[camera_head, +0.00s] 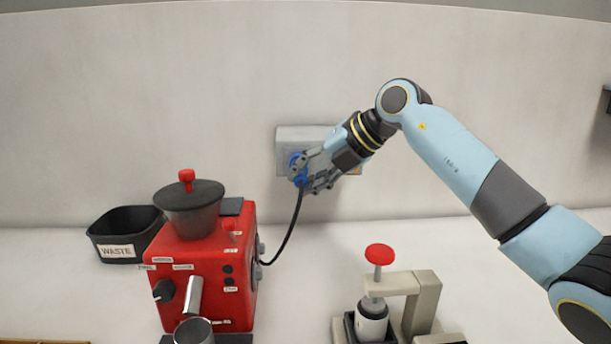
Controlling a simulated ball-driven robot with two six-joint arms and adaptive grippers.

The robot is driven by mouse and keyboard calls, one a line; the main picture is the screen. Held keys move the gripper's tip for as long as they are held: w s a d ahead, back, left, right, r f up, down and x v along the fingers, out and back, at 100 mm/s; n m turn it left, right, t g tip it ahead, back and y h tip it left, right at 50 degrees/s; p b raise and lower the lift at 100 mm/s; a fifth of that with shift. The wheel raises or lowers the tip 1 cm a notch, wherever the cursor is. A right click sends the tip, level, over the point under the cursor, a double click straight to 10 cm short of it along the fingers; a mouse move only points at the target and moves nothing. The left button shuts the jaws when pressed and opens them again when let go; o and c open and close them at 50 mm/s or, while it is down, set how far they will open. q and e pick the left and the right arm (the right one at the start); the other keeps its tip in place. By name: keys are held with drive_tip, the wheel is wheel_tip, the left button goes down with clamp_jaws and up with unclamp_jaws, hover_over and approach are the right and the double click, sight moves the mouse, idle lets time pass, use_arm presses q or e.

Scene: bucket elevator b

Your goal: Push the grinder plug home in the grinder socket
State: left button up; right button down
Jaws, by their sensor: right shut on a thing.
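The grinder plug (298,170) is blue, with a black cord running from it down to the red grinder (205,275). My right gripper (307,176) is shut on the plug and holds it in front of the grey socket box (292,137) on the back wall. The gripper and plug cover the socket face, so I cannot tell how deep the plug sits or whether it touches. My left gripper is not in view.
A black waste bin (122,240) stands behind the grinder at left. A metal cup (194,331) sits at the grinder's front. A press stand with a red knob (380,254) stands at front right, below my right arm. The counter between grinder and press is clear except for the cord.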

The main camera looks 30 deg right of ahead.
drive_tip(key=shift+w+d+b, duration=0.25)
drive_tip(key=shift+w+d, duration=0.15)
drive_tip(key=shift+w, duration=0.4)
drive_tip(key=shift+w+d+b, duration=0.25)
drive_tip(key=shift+w+d, duration=0.1)
drive_tip(key=shift+w, duration=0.4)
drive_tip(key=c, duration=1.1)
unclamp_jaws()
drive_tip(key=shift+w, duration=0.15)
drive_tip(key=shift+d, duration=0.1)
approach(304, 171)
drive_tip(key=shift+v, duration=1)
drive_tip(key=shift+w+d, duration=0.15)
drive_tip(key=shift+w, duration=0.05)
